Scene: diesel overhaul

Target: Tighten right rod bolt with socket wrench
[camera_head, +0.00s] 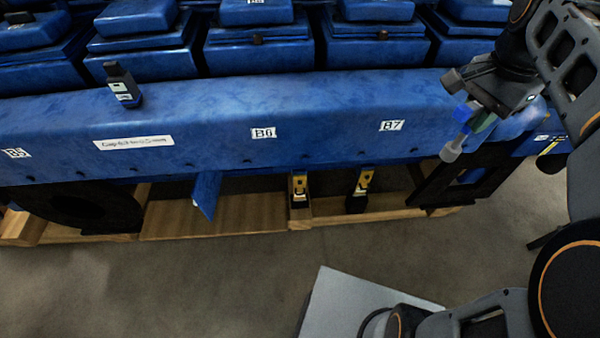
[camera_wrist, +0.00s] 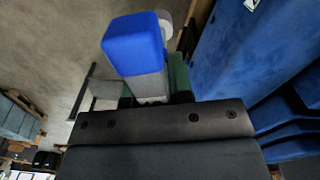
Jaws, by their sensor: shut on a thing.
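My gripper (camera_head: 480,112) is at the upper right in the head view, over the right end of the blue engine. It is shut on the socket wrench (camera_head: 452,150), a grey and blue tool with a grey round end pointing down, in front of the engine's side. In the wrist view my gripper (camera_wrist: 155,92) shows as dark jaws below the wrench's blue block (camera_wrist: 135,45); a grey round part shows behind it. I cannot make out the right rod bolt in either view. I cannot tell whether the wrench touches the engine.
The long blue engine block (camera_head: 320,105) bears labels B5, B6 and B7. A small black device (camera_head: 122,85) stands on its top at the left. Below are a wooden pallet (camera_head: 240,215) and two yellow-black items (camera_head: 360,190). The grey floor in front is mostly clear.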

